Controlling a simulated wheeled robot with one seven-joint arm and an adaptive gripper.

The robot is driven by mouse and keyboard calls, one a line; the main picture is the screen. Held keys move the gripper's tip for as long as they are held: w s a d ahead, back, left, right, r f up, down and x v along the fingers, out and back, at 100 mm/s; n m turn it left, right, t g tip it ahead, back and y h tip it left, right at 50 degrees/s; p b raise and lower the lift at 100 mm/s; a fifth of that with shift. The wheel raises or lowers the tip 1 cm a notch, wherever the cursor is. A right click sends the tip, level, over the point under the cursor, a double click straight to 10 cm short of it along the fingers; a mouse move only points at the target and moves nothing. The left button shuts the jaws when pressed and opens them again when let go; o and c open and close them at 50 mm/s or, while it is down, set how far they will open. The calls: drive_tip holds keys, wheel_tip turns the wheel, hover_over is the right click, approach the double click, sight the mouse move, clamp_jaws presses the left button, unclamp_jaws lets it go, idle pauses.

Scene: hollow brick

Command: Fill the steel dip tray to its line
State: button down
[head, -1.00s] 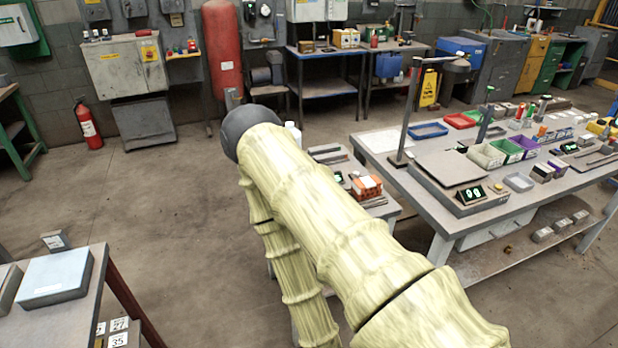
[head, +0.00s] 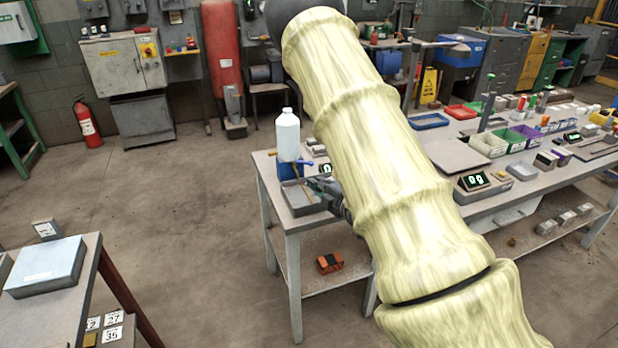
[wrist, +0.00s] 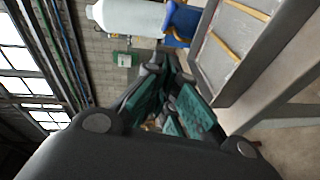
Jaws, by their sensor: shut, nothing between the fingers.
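The steel dip tray (head: 292,207) is a shallow grey tray on the left end of the long bench. In the wrist view the tray (wrist: 206,78) shows at upper right, with two brass-coloured strips across it; I cannot make out a fluid level. In the wrist view the bottle (wrist: 130,18) and blue holder (wrist: 183,22) lie sideways at the top. My gripper (wrist: 170,108) has dark teal fingers, is shut and empty, and is beside the tray's right side.
My arm hides part of the bench. To the right are open bins (head: 487,145), a display (head: 475,181) and a lamp stand. An orange and black item (head: 329,262) lies on the lower shelf. A separate table (head: 87,290) is at lower left; open floor lies between.

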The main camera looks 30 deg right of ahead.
drive_tip(key=shift+w+d+f+p, duration=0.35)
drive_tip(key=shift+w+d+p, duration=0.25)
drive_tip(key=shift+w, duration=1.45)
drive_tip(key=shift+w+d+f+p, duration=0.4)
drive_tip(key=shift+w+p, duration=0.35)
drive_tip(key=shift+w, duration=1.25)
drive_tip(key=shift+w+d+f+p, duration=0.35)
drive_tip(key=shift+w+d+p, duration=0.25)
drive_tip(key=shift+w, duration=1.45)
drive_tip(key=shift+a, duration=0.15)
